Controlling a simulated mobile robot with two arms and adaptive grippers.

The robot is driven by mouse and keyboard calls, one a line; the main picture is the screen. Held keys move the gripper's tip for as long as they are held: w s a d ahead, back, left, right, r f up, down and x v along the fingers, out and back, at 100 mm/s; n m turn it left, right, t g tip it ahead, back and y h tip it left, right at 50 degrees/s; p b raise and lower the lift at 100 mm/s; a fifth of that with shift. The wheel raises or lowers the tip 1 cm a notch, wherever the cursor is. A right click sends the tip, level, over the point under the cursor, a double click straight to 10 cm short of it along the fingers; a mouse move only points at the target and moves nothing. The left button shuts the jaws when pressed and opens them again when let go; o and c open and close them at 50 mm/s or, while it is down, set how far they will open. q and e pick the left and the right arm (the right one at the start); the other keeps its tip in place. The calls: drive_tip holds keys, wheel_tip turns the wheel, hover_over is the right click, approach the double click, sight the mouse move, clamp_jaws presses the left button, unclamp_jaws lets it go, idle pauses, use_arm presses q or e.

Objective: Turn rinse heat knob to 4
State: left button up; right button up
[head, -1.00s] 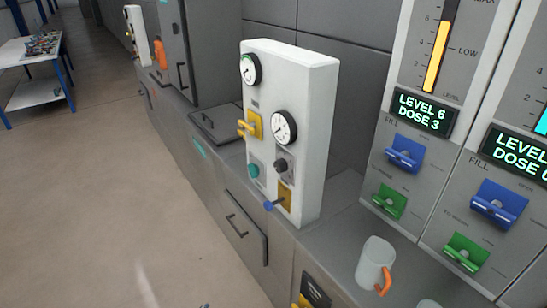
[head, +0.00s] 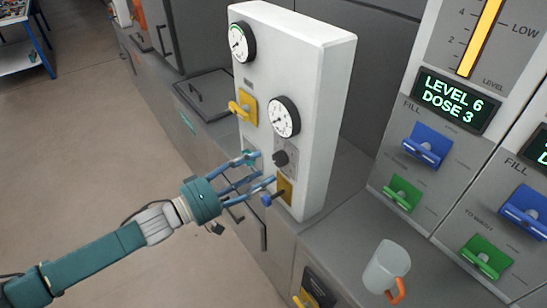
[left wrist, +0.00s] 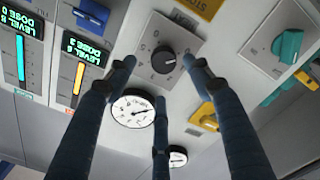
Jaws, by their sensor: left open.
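A black round knob (head: 281,158) sits on a grey plate on the front of the white panel box (head: 318,95), below the lower gauge. In the left wrist view the black knob (left wrist: 163,60) has a pale pointer mark, and numbers ring it on its plate. That view is rolled over, and I cannot read the setting. My left gripper (head: 262,172) is open and empty in front of the panel's lower part. In the left wrist view its three dark fingers (left wrist: 158,76) spread around the knob's outline, apparently short of it.
Beside the knob are a teal knob (left wrist: 287,46), a yellow lever (head: 243,107) and a blue-tipped lever (head: 268,199). Two gauges (head: 284,117) are above. A mug (head: 386,268) stands on the counter at right, below blue and green dispenser levers (head: 428,144).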

sight(276, 161)
use_arm(q)
drive_tip(key=x, duration=0.3)
drive_tip(key=shift+w+d+p, duration=0.2)
drive_tip(key=shift+w+p, duration=0.15)
drive_tip(key=shift+w, duration=0.05)
drive_tip(key=shift+x, duration=1.05)
drive_tip(key=shift+f, duration=0.2)
drive_tip(key=shift+c, duration=1.3)
drive_tip(key=c, duration=0.9)
use_arm(e)
drive_tip(key=shift+w+a+r, duration=0.2)
drive_tip(key=shift+w+r, duration=0.5)
drive_tip(key=shift+w, duration=0.15)
drive_tip(key=shift+w, duration=0.1)
